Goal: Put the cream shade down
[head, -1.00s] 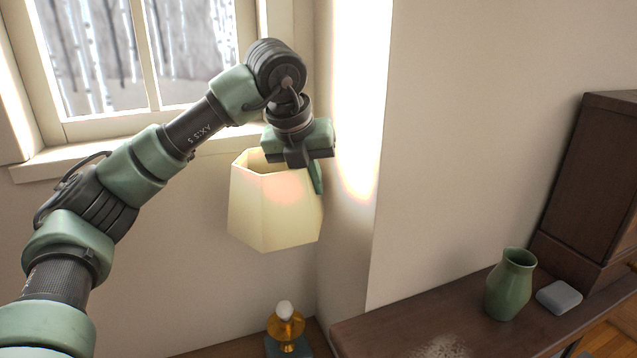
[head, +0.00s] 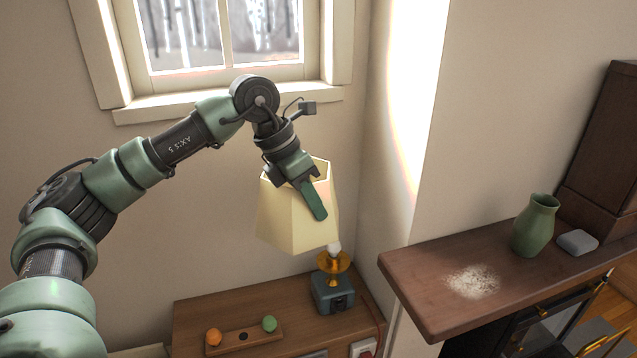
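The cream shade (head: 283,222) is a faceted lampshade, open at the top, in the middle of the head view. My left gripper (head: 312,196) is shut on its wall at the upper rim, with one green finger on the outside. The shade hangs in the air, slightly tilted. Behind and below it stands a lamp base (head: 333,290) with an amber and brass stem, a white bulb and a grey-blue block foot. The shade overlaps the bulb in the picture. My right gripper is not in view.
The lamp base stands on a low wooden cabinet (head: 190,318) with a small tray (head: 245,338) holding an orange ball and a green ball. At the right, a wooden mantel (head: 420,275) carries white powder, a green vase (head: 536,226) and a grey block (head: 577,242).

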